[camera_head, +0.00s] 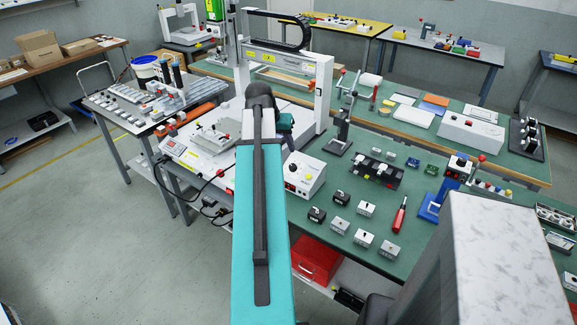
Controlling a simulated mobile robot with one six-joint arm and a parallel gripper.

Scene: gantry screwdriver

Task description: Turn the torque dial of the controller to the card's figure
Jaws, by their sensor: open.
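A white control box (304,174) stands on the green bench just right of my arm. Its front carries a dark round knob and small coloured buttons; the dial's setting is too small to read. Which box is the controller is not certain, as a white panel with a small red display (173,147) sits at the left front corner of the gantry base. No card with a readable figure can be made out. My teal arm reaches from the bottom centre toward the gantry. My gripper cannot be made out; the arm hides the area at its far end.
The white gantry frame (325,95) rises behind my arm. Several small grey and black blocks, a red-handled screwdriver (399,215) and a dark stand (340,135) occupy the green bench. A tool cart (105,100) stands left. A red bin (316,260) sits below. Floor is clear at lower left.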

